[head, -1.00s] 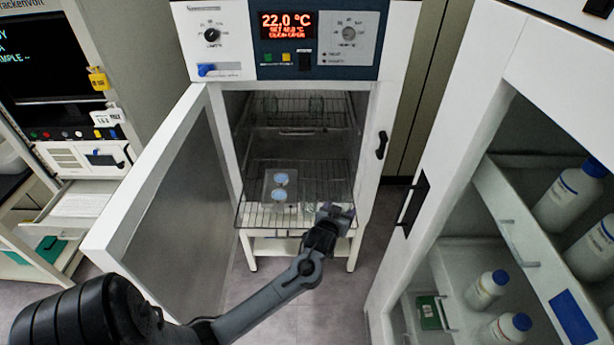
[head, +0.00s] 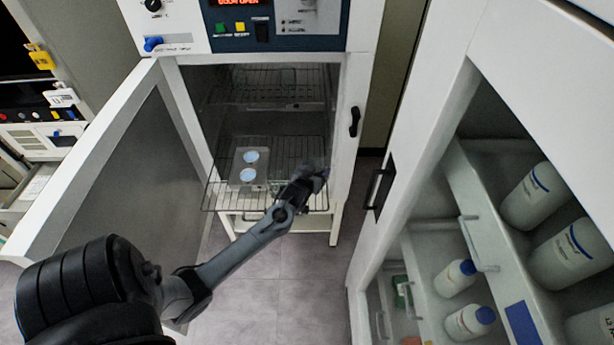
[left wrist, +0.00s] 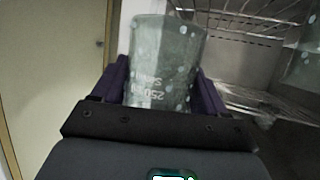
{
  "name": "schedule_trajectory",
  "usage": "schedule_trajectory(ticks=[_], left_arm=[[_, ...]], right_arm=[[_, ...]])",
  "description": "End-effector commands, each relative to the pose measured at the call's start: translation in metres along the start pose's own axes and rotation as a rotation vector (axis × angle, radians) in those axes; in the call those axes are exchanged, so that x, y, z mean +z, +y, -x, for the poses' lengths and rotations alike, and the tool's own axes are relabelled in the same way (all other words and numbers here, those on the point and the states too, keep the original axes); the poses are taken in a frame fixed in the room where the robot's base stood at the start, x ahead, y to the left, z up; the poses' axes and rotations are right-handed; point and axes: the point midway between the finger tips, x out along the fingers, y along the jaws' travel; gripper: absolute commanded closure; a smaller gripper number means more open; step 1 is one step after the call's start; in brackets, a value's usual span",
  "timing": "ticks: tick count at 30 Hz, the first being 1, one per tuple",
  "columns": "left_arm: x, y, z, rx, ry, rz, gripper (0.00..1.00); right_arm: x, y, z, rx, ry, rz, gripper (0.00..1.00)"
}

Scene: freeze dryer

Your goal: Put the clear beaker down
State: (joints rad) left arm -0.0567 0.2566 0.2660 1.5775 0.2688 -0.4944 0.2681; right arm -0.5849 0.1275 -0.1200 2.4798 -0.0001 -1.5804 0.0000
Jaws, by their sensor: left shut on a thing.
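The clear beaker (left wrist: 163,55), with white volume markings, sits between the purple fingers of my left gripper (left wrist: 163,82) in the left wrist view. The gripper is shut on it. In the head view my left gripper (head: 315,180) is at the right front of the pulled-out lower wire shelf (head: 222,195) of the open freeze dryer. The beaker is too faint there to make out clearly, so I cannot tell whether it touches the shelf. My right gripper is not in view.
A clear tray (head: 240,178) with two pale blue discs lies on the lower shelf, left of the gripper. The dryer door (head: 125,175) stands open at left. A white cabinet (head: 425,160) with several bottles stands at right. An upper wire rack (head: 262,92) is above.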

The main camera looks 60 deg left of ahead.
Motion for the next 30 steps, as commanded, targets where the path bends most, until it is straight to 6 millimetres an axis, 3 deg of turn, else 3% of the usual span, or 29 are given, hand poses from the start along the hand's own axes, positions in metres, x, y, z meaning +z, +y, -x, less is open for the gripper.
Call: schedule_trajectory(ticks=[3,9,21,30], left_arm=[[0.007,-0.018,-0.01,-0.001,0.0,-0.002,0.59],[0.013,-0.03,-0.018,0.001,0.001,0.0,0.59],[0.048,-0.031,-0.032,0.001,0.0,0.001,0.59],[0.051,-0.031,-0.033,0.001,0.0,0.001,0.59]], right_arm=[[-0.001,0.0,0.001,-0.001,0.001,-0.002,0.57],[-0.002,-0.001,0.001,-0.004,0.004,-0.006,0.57],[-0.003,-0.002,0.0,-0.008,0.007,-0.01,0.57],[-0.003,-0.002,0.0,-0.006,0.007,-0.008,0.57]])
